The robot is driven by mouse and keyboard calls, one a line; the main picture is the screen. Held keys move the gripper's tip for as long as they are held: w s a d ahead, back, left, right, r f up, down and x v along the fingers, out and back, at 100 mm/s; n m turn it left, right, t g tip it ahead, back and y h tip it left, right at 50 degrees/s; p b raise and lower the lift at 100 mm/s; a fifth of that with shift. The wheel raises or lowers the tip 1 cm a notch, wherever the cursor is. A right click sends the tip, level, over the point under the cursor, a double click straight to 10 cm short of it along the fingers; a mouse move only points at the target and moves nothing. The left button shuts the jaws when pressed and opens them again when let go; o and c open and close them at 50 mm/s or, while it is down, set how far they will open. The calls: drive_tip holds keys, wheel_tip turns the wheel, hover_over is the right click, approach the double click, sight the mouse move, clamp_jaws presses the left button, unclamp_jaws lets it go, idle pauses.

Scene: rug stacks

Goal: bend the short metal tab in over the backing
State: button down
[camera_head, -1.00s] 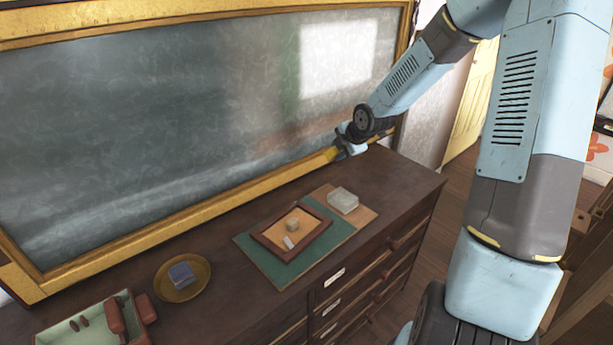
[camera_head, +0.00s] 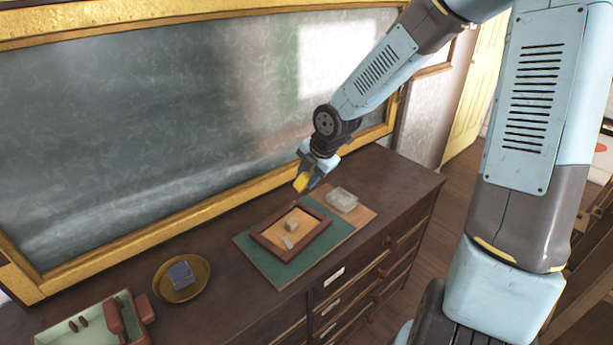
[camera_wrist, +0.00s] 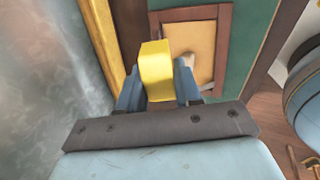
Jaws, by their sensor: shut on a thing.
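A small picture frame (camera_head: 262,240) with a dark wooden rim and tan backing (camera_head: 277,232) lies on a green mat on the cabinet top. I cannot make out the short metal tab. My gripper (camera_head: 306,178) is shut on a yellow block (camera_head: 301,183) and holds it above the far side of the frame, apart from it. In the wrist view the yellow block (camera_wrist: 157,65) shows between the fingers, hiding part of the frame rim (camera_wrist: 222,45) and backing (camera_wrist: 190,32).
A large gilt-framed mirror (camera_head: 150,130) stands along the back. The green mat (camera_head: 262,262) also bears a tan sheet with a clear box (camera_head: 341,200). A brass dish (camera_head: 205,283) with a blue block and a green tray (camera_head: 55,335) lie left. Dark cabinet top (camera_head: 230,250) is bare between.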

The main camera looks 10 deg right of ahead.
drive_tip(key=shift+x, duration=2.8)
drive_tip(key=shift+x, duration=2)
drive_tip(key=c, duration=1.3)
unclamp_jaws()
clamp_jaws()
